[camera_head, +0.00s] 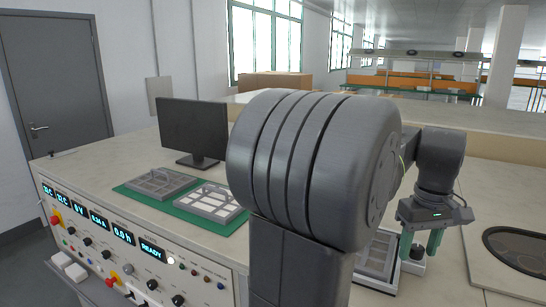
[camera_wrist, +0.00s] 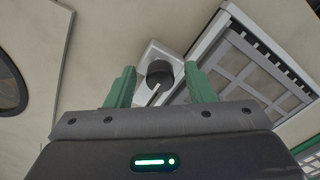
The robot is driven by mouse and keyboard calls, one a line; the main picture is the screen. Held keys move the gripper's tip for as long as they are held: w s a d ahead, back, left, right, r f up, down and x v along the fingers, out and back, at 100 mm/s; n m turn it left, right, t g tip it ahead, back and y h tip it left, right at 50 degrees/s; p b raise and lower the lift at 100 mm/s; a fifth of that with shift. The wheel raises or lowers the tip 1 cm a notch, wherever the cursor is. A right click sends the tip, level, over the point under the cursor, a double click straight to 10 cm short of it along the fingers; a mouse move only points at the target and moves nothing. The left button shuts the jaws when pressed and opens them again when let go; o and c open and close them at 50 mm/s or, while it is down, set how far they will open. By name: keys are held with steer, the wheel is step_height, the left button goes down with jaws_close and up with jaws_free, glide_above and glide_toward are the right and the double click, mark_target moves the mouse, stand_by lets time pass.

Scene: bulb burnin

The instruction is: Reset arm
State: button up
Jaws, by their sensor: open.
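My gripper (camera_head: 424,243) points down over the right part of the bench, at the end of my grey arm, which fills the middle of the head view. In the wrist view its two green fingers (camera_wrist: 161,88) are spread apart with nothing between them. A black rotary knob (camera_wrist: 159,73) on a small white base (camera_wrist: 150,55) lies beyond the fingertips, in line with the gap. In the head view that knob is partly hidden by the fingers.
A grey grid tray (camera_head: 378,256) is beside the gripper, partly behind my arm. Two more trays (camera_head: 160,182) (camera_head: 212,203) lie on a green mat (camera_head: 180,212). A monitor (camera_head: 193,130) stands behind. A control panel (camera_head: 125,240) lines the front. A dark oval opening (camera_head: 518,250) is at right.

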steer(key=n+b, duration=0.2)
steer(key=n, duration=0.2)
steer(key=shift+f, duration=0.1)
steer(key=shift+n+b, duration=0.45)
steer(key=shift+n, duration=0.25)
